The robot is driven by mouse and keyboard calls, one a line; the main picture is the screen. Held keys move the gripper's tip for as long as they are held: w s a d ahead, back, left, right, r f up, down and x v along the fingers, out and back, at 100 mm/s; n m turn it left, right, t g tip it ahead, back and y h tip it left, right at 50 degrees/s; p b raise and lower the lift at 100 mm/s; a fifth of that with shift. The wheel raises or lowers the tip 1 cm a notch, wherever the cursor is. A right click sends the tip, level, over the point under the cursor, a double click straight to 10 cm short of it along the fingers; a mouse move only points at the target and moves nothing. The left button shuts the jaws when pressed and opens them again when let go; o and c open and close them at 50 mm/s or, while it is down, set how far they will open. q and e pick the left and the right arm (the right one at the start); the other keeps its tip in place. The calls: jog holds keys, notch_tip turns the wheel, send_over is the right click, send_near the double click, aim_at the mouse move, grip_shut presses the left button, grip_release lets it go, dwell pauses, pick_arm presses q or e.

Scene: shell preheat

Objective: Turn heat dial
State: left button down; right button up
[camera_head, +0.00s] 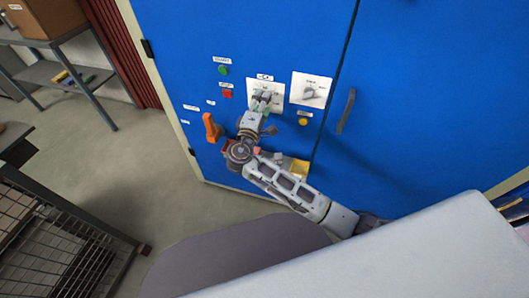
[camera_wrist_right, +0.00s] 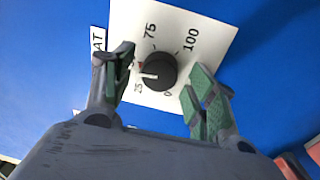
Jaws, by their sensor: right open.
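The heat dial (camera_wrist_right: 157,71) is a round black knob on a white plate with numbers 25, 75 and 100 legible. Its white pointer line faces left, just above the 25. A sign ending in "AT" (camera_wrist_right: 98,42) stands at the plate's left. My right gripper (camera_wrist_right: 160,66) is open, with one green-padded finger on each side of the knob. I cannot tell whether either finger touches it. In the head view my right gripper (camera_head: 262,100) is at the left white plate (camera_head: 251,87) and hides the dial. My left gripper is not in view.
A wire-mesh cart (camera_head: 60,235) stands at lower left.

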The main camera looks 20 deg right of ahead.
jog(key=s+a+n+y+p, duration=0.1)
jog(key=s+a+n+p, duration=0.6)
jog(key=s+n+p, duration=0.8)
jog(key=w+d+f+g+y, duration=0.1)
jog(key=w+d+f+g, duration=0.1)
jog(key=f, duration=0.5)
jog(key=w+d+f+m+g+y, duration=0.1)
jog(key=w+d+f+g, duration=0.1)
jog(key=f, duration=0.6)
jog(key=shift+w+d+g+p, duration=0.3)
jog(key=shift+w+d, duration=0.1)
jog(key=shift+w, duration=0.05)
dwell(2.8)
dwell(0.3)
